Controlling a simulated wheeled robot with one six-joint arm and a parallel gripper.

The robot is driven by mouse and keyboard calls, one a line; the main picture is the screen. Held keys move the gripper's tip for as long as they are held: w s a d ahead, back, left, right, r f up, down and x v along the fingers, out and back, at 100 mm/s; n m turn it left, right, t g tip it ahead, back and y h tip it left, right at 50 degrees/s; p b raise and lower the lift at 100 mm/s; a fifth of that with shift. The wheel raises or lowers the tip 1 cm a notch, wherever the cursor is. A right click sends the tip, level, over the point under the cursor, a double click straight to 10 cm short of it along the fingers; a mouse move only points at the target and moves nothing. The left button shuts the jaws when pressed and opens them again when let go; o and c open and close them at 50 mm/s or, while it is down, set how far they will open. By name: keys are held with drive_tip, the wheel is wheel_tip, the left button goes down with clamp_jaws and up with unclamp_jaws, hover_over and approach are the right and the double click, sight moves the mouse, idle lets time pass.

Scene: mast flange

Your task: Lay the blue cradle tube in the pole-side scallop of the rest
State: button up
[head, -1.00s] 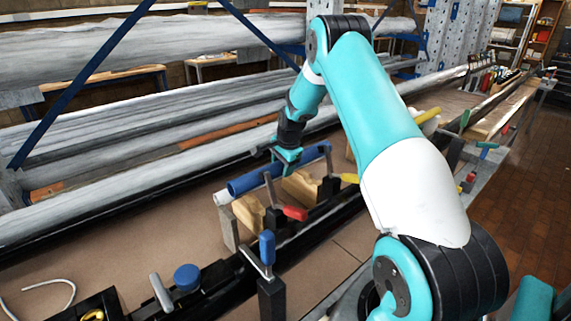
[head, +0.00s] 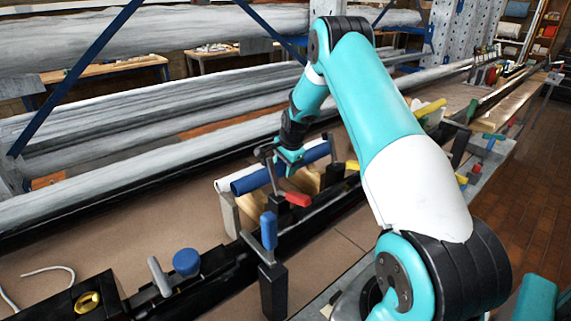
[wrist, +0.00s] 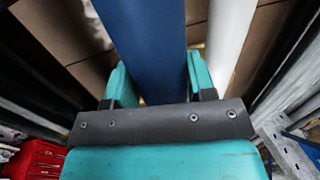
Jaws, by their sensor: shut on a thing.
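My gripper (head: 288,160) is shut on the blue cradle tube (head: 252,182). In the wrist view the tube (wrist: 145,40) runs between the two teal fingers. In the head view the tube lies close over the wooden rest (head: 306,181), in front of a white tube (head: 222,184) that runs alongside it. The white tube (wrist: 230,35) also shows to the right of the blue one in the wrist view. The scallops are hidden by the tubes and clamps, so I cannot tell whether the blue tube touches the rest.
A clamp with a red handle (head: 297,199) stands right in front of the rest, and a blue-handled clamp (head: 268,230) stands nearer. Long grey poles (head: 110,195) lie behind. The brown bench top (head: 130,230) is mostly clear at left.

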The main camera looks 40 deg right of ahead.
drive_tip(key=shift+s+b+x, duration=0.25)
drive_tip(key=shift+b+x, duration=0.4)
drive_tip(key=shift+x, duration=0.4)
drive_tip(key=shift+s+b+x, duration=0.25)
drive_tip(key=shift+b+x, duration=0.4)
drive_tip(key=shift+x, duration=0.45)
drive_tip(key=shift+f, duration=0.1)
drive_tip(key=o, duration=1.2)
drive_tip(key=w+b+v, duration=0.1)
drive_tip(key=w+v, duration=0.1)
drive_tip(key=v, duration=0.7)
drive_tip(key=w+r+b+v, duration=0.1)
drive_tip(key=w+b+v, duration=0.1)
drive_tip(key=v, duration=0.8)
drive_tip(key=shift+w+d+r, duration=0.2)
drive_tip(key=shift+w+r, duration=0.1)
